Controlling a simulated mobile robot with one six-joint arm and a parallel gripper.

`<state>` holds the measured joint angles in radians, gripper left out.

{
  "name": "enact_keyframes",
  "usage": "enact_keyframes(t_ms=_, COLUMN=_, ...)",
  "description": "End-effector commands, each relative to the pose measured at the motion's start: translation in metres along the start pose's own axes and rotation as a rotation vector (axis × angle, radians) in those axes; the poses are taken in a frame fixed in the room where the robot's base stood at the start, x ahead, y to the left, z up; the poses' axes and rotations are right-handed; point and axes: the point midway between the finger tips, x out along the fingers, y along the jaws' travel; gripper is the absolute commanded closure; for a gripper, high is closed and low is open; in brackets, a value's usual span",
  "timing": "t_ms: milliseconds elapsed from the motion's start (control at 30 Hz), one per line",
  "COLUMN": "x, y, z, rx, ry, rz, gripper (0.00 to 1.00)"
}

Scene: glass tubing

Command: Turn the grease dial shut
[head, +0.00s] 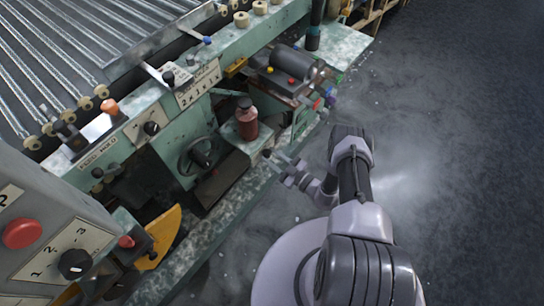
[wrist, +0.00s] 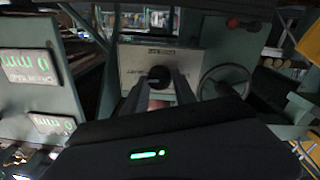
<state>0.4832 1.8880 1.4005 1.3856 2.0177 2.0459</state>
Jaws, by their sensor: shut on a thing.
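The grease dial shows as a black round knob (wrist: 158,77) on a pale labelled plate (wrist: 136,60) in the middle of the wrist view. The label is too blurred to read. My gripper (wrist: 159,82) has one dark finger on each side of the knob and is shut on it. In the head view my gripper (head: 268,156) reaches the green machine's front edge, just right of and below a dark red bottle (head: 246,122). The dial cannot be made out in the head view. How far it is turned is not clear.
A handwheel (wrist: 225,82) is close right of the plate in the wrist view; a handwheel (head: 197,156) also shows in the head view. Green-lit readouts (wrist: 30,66) stand at left. A grey motor (head: 293,63) sits on the machine. The dark floor (head: 440,130) at right is open.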

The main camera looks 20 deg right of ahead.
Motion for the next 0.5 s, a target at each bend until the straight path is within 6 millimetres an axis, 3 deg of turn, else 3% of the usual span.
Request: enact_keyframes(t_ms=500, x=-0.0004, y=-0.0013, z=0.0013, rx=-0.471, ry=0.014, rz=0.003, gripper=1.00)
